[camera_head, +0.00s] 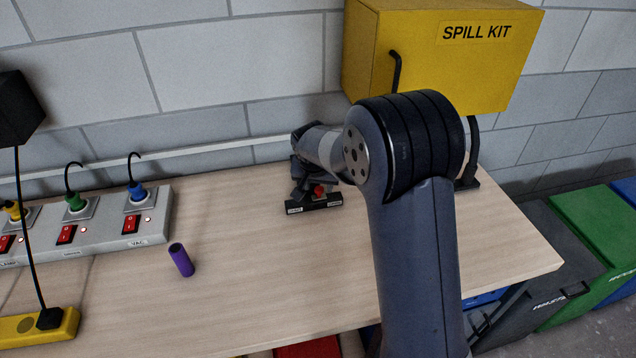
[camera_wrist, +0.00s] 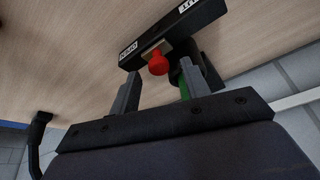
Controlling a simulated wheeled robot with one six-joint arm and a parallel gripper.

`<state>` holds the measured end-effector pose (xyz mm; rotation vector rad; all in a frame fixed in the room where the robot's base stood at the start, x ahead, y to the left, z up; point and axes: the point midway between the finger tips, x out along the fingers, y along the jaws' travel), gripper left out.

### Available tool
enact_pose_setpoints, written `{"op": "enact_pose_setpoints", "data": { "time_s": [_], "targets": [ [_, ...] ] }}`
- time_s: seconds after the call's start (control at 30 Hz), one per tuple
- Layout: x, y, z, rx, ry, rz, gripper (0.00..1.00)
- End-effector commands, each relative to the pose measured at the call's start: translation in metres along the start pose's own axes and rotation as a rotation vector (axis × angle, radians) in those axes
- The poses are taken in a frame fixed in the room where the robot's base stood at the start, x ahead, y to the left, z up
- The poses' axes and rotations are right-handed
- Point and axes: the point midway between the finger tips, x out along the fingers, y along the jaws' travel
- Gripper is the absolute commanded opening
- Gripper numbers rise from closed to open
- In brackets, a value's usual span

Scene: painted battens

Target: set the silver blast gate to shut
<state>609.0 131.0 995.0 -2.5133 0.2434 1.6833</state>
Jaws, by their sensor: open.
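A black block with a white label near each end lies on the workbench (camera_head: 230,290) in the head view (camera_head: 330,202), and it fills the top of the wrist view (camera_wrist: 205,18). A red knob stands at its middle in the head view (camera_head: 319,191) and wrist view (camera_wrist: 157,63), by a small tan-grey plate. No part looks clearly silver. My gripper (camera_wrist: 162,76) is open, its fingers on either side of the knob without visible contact. In the head view my gripper (camera_head: 302,188) is dark and partly hidden.
A grey switch panel (camera_head: 100,242) with coloured plugs and red switches stands at left. A purple cylinder (camera_head: 181,260) stands in front of it. A yellow power strip (camera_head: 38,326) lies front left. A yellow spill kit box (camera_head: 450,50) hangs behind my arm.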

Motion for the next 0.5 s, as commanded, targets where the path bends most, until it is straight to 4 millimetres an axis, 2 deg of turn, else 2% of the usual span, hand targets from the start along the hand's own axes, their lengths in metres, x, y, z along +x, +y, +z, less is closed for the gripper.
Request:
{"op": "enact_pose_setpoints", "data": {
  "time_s": [0.13,0.43,0.5],
  "targets": [
    [0.0095,0.0001,-0.0001,0.0,0.0,0.0,0.45],
    [0.0119,0.0001,-0.0002,0.0,0.001,0.0,0.45],
    [0.0119,0.0001,-0.0002,0.0,0.001,0.0,0.41]
  ]
}}
